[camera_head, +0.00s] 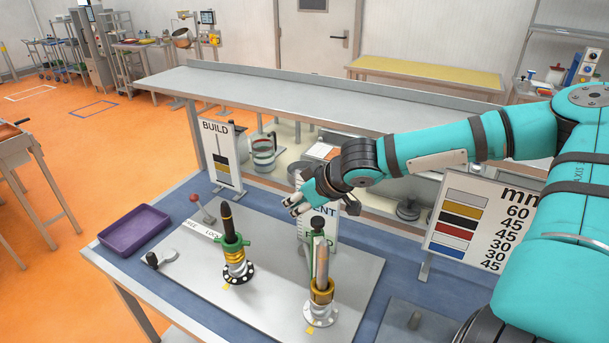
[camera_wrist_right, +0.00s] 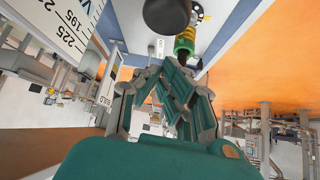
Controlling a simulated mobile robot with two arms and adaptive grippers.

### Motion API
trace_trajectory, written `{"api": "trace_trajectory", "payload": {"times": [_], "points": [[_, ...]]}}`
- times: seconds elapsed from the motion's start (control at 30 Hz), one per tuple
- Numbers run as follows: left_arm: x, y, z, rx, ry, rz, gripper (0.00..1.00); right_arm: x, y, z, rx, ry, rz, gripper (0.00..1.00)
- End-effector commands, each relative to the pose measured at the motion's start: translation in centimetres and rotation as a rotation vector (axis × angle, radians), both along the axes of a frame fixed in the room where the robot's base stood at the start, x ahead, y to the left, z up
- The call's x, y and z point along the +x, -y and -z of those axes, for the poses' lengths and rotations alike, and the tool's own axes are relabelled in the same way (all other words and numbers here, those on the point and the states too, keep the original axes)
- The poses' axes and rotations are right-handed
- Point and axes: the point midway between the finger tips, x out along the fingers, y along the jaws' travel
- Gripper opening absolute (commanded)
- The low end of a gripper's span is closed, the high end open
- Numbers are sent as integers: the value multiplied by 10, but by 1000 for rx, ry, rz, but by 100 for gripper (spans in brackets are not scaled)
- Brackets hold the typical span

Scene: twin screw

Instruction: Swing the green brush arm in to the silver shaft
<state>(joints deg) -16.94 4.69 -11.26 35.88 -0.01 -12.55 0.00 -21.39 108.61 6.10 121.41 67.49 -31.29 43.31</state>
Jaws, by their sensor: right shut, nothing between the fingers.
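The silver shaft (camera_head: 321,262) stands upright at the right of the grey plate, with a gold collar (camera_head: 322,291) low on it. Close behind it is a green upright part with a black knob (camera_head: 317,222) on top, probably the green brush arm; the shaft partly hides it. A dark shaft (camera_head: 227,218) with a green collar (camera_head: 233,243) stands to the left. My right gripper (camera_head: 296,206) is shut and empty, above and behind the silver shaft, near the black knob. In the right wrist view its fingers (camera_wrist_right: 186,98) are together, below a large dark round knob (camera_wrist_right: 167,14). My left gripper is not in view.
A purple tray (camera_head: 134,230) sits at the table's left. A red-knobbed lever (camera_head: 196,200) and a black-knobbed crank (camera_head: 160,258) are on the plate's left. The BUILD sign (camera_head: 221,158) and colour chart (camera_head: 476,220) stand behind. The plate's front middle is clear.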

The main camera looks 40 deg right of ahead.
Motion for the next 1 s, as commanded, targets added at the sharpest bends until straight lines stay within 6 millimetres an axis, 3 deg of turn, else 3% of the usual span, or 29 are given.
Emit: {"api": "trace_trajectory", "payload": {"times": [0.33, 0.6, 1.0], "points": [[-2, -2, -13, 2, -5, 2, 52, -12, 10, -21, 2, 6, 2, 0], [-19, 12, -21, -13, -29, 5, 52, -24, 18, -37, -1, 5, 1, 0], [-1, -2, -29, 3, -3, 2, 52, -50, 37, -70, -4, 1, 0, 0]]}}
